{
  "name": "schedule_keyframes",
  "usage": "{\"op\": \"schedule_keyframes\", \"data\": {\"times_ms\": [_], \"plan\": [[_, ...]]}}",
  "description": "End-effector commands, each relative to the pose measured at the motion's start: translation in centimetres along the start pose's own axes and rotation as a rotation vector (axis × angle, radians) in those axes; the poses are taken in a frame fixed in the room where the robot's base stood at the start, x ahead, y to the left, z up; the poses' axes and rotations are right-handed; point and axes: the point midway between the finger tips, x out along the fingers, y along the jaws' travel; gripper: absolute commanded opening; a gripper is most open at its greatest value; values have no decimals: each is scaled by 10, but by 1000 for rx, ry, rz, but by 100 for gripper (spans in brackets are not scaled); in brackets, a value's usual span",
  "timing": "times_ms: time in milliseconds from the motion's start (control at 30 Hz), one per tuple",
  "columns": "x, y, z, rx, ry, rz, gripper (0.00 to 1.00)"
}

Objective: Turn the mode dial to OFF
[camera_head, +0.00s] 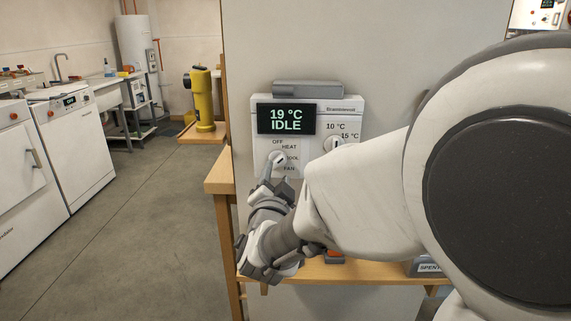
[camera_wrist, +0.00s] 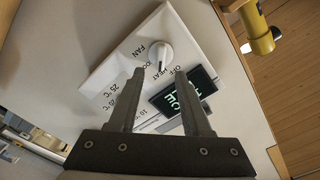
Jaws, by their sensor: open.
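The thermostat panel (camera_head: 265,146) is a white box on a grey upright surface, and its display (camera_head: 286,119) reads 19 °C IDLE. The round white mode dial (camera_head: 279,158) sits below the display, with OFF, HEAT, COOL and FAN printed around it. I cannot tell exactly which word its pointer faces. My gripper (camera_head: 270,172) is close in front of the dial, partly hidden by my arm. In the wrist view the mode dial (camera_wrist: 158,54) lies just beyond the fingertips of my gripper (camera_wrist: 160,74). The fingers are apart with nothing between them; contact with the dial is not visible.
A second dial (camera_head: 336,144), marked 10 °C and 15 °C, is partly behind my arm. A wooden shelf (camera_head: 355,272) runs below the panel, with a bin labelled SPENT (camera_head: 429,268). A yellow device (camera_head: 204,100) stands to the left. The floor at left is clear.

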Motion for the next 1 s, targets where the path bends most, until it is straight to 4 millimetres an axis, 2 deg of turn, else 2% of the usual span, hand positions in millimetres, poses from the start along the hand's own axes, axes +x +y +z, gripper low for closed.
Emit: {"op": "schedule_keyframes", "data": {"times_ms": [100,300,667,700,967,1000], "plan": [[23,1,0,0,2,0,49],[46,0,0,1,0,-1,49],[52,-1,0,1,-1,-1,49],[52,-1,0,1,-1,-1,47],[51,-1,0,1,0,-1,0],[51,-1,0,1,0,-1,0]]}}
